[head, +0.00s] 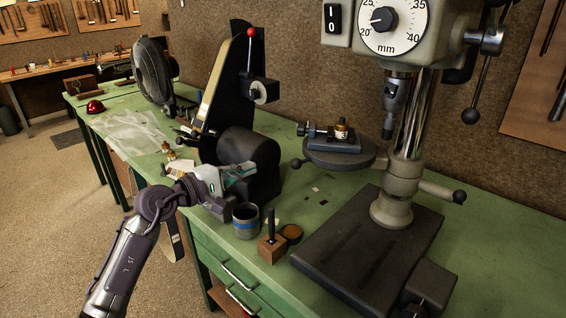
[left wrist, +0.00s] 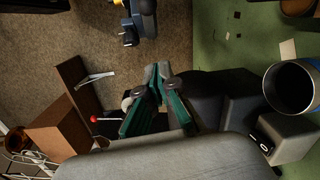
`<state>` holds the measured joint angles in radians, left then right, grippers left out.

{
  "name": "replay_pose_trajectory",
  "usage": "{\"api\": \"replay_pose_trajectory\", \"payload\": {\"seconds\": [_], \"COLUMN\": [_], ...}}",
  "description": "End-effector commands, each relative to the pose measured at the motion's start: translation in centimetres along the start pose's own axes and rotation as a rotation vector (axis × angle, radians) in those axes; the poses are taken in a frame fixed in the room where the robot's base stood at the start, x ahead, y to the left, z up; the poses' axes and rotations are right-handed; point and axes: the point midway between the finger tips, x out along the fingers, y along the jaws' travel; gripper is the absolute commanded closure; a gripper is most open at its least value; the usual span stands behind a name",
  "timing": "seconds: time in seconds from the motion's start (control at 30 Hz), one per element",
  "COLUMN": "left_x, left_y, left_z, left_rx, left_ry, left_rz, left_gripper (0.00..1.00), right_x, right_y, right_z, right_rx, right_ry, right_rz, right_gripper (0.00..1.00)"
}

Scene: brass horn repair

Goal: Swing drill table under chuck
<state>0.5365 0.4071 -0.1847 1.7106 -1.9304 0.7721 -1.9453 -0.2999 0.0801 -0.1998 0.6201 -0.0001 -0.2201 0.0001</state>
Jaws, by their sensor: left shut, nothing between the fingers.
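The drill press has a round dark drill table (head: 320,158) on an arm at its bright column (head: 410,135). The table sits to the left of the chuck (head: 394,92) in the head view, not directly below it. A small vise (head: 325,139) holding a brass part (head: 342,129) stands on the table. A lever with a black ball (head: 440,191) sticks out right of the column collar. My left gripper (head: 248,168) is shut and empty beside the black sander, apart from the drill table. Its teal fingers (left wrist: 158,72) meet in the left wrist view. My right gripper is out of view.
A belt sander (head: 238,100) with a red-ball lever stands left of the drill. A metal cup (head: 246,221), a wooden block with a dark peg (head: 272,247) and a round brown tin (head: 291,232) stand near the front edge. The drill base (head: 375,235) fills the right.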

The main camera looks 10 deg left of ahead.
Motion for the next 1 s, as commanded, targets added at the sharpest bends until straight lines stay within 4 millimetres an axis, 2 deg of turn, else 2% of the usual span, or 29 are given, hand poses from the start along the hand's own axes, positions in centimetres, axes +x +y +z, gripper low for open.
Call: {"api": "replay_pose_trajectory", "payload": {"seconds": [0.13,0.27,0.5,0.73,0.8,1.0], "left_x": [0.4,1.8,6.5,10.2,9.8,9.0], "left_y": [0.1,0.3,0.4,0.2,0.4,0.3], "left_z": [0.0,0.1,0.2,0.2,1.2,3.2], "left_rx": [-0.004,-0.007,-0.01,-0.008,-0.007,-0.006], "left_ry": [-0.001,-0.002,-0.002,-0.003,-0.004,-0.003], "left_rz": [0.002,0.003,0.004,0.002,0.002,0.003], "left_gripper": [1.0,1.0,1.0,1.0,1.0,1.0], "right_x": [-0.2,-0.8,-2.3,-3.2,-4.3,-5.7], "right_y": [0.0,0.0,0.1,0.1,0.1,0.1], "right_z": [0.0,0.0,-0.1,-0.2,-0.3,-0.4], "right_rx": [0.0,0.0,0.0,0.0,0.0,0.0], "right_ry": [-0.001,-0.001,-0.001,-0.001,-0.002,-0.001], "right_rz": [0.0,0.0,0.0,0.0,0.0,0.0], "right_gripper": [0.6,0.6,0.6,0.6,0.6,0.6]}}
